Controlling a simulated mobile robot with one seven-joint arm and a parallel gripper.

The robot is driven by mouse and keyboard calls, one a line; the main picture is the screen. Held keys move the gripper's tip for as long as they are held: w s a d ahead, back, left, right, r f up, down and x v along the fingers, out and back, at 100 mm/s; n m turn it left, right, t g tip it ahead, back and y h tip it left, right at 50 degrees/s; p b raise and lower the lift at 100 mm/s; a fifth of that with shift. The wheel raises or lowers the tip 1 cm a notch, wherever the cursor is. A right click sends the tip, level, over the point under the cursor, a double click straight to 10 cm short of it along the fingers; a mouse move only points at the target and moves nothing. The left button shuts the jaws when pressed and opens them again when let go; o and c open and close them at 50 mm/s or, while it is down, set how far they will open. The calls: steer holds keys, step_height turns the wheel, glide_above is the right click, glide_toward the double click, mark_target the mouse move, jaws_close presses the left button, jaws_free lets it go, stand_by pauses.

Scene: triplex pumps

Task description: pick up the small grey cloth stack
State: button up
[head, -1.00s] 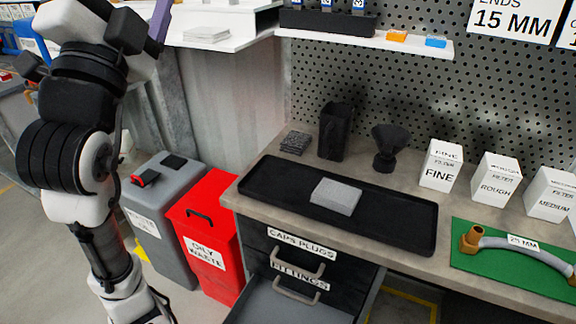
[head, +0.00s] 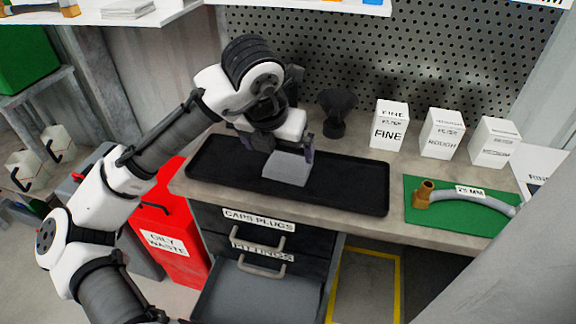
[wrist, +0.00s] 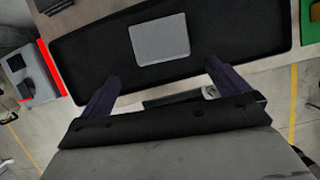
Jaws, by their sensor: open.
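The small grey cloth stack (head: 287,168) lies flat in the black tray (head: 345,192) on the workbench. It also shows in the wrist view (wrist: 160,40), beyond my fingertips and roughly centred between them. My gripper (head: 282,154) is over the tray, close to the stack's far edge in the head view, pointing down. Its two purple fingers are spread wide in the wrist view (wrist: 163,72), with nothing between them. The exact height above the stack is hard to tell.
A funnel (head: 335,112) and white filter boxes (head: 389,126) stand behind and right of the tray. A green mat (head: 440,220) holds a hose at right. Below the bench a drawer (head: 255,292) is pulled out. A red oily-waste bin (head: 170,235) stands left.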

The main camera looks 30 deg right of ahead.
mark_target(287, 165)
steer(key=x, duration=0.3)
steer(key=shift+w+d+f, duration=0.1)
steer(key=shift+f, duration=0.1)
steer(key=shift+d+p+x, duration=0.2)
steer(key=shift+p+x, duration=0.05)
steer(key=shift+x, duration=1.15)
steer(key=shift+d+p+x, duration=0.2)
steer(key=shift+x, duration=1.15)
steer(key=shift+w+r, duration=0.1)
steer(key=shift+r, duration=0.1)
steer(key=shift+c, duration=0.3)
steer(key=c, duration=0.7)
